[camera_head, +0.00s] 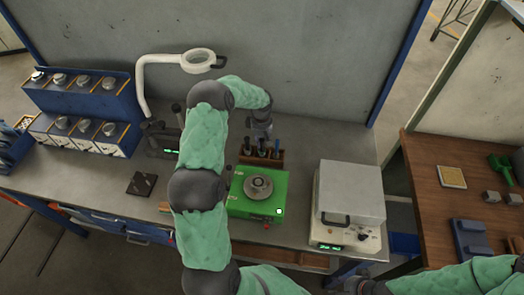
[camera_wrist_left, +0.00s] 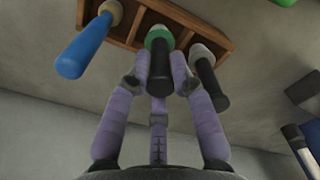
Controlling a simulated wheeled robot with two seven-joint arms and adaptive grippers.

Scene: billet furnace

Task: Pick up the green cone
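In the left wrist view, a tool with a green cone-shaped collar (camera_wrist_left: 160,37) and a dark handle stands in a wooden rack (camera_wrist_left: 205,38). The fingers of my left gripper (camera_wrist_left: 161,72) are on both sides of its dark handle, very close to it; I cannot tell whether they press on it. A blue-handled tool (camera_wrist_left: 85,45) is beside it at left, and a dark-handled tool with a pale collar (camera_wrist_left: 207,75) at right. In the head view my left gripper (camera_head: 262,133) hangs over the rack (camera_head: 264,158). My right gripper's fingers are not clear.
A green box (camera_head: 240,205) with a round grey plate stands before the rack. A white-lidded device (camera_head: 350,190) is at its right. A white ring lamp (camera_head: 197,60) rises behind my left arm. A blue rack with knobs (camera_head: 80,90) is at far left.

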